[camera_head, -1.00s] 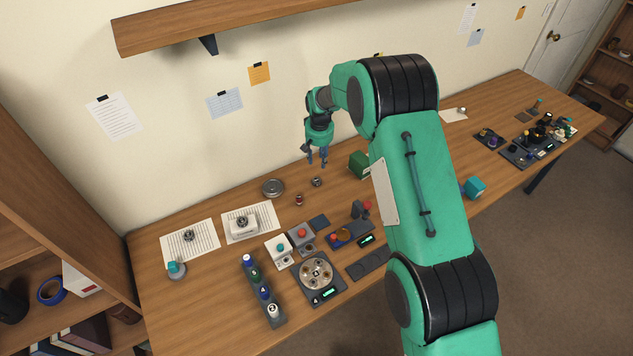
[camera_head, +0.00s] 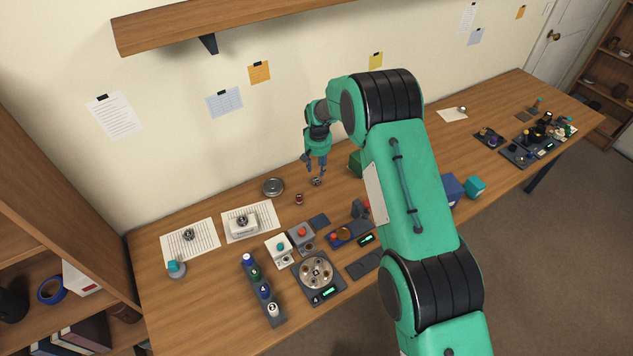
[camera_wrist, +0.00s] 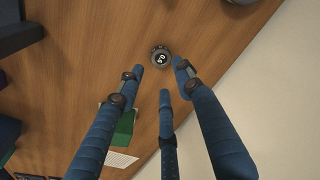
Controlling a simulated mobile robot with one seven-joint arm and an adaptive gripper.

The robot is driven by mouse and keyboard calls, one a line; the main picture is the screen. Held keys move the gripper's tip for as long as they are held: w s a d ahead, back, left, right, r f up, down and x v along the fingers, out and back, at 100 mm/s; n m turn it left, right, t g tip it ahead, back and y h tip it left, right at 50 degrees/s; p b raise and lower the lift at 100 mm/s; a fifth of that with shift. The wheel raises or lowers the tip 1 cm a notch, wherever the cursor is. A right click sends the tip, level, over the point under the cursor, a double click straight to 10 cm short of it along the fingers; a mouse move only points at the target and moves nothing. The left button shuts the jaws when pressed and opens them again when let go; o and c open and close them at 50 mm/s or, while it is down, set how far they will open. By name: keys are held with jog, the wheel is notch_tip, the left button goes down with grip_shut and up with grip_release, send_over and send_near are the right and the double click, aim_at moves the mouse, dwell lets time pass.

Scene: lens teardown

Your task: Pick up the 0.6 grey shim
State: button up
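A small round grey piece (camera_head: 316,182), which I take to be the 0.6 grey shim, lies on the wooden table. It also shows in the wrist view (camera_wrist: 161,56), with a dark top bearing white characters that look like 0.6 but are hard to read. My gripper (camera_head: 316,171) is just above it and points down. In the wrist view the blue fingers of my gripper (camera_wrist: 160,74) are spread apart, with nothing between them. The shim lies a little beyond the fingertips there, and no finger visibly touches it.
A small red-and-dark piece (camera_head: 298,199) and a round metal dish (camera_head: 273,187) stand to the left. A green box (camera_head: 356,163) is close on the right, partly behind my arm. Trays and devices fill the table's front. The wall is close behind.

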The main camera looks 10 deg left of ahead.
aim_at(317, 179)
jog(key=shift+w+f, duration=0.15)
jog(key=shift+f, duration=0.7)
jog(key=shift+w+f, duration=0.1)
jog(key=shift+f, duration=0.75)
jog(key=shift+a+f, duration=0.1)
jog(key=shift+w+a+f, duration=0.1)
jog(key=shift+w+f, duration=0.1)
jog(key=shift+f, duration=1.05)
jog(key=shift+w+a+f, duration=0.1)
jog(key=shift+w+f, duration=0.05)
jog(key=shift+f, duration=1.1)
jog(key=c, duration=0.8)
jog(key=shift+r, duration=0.1)
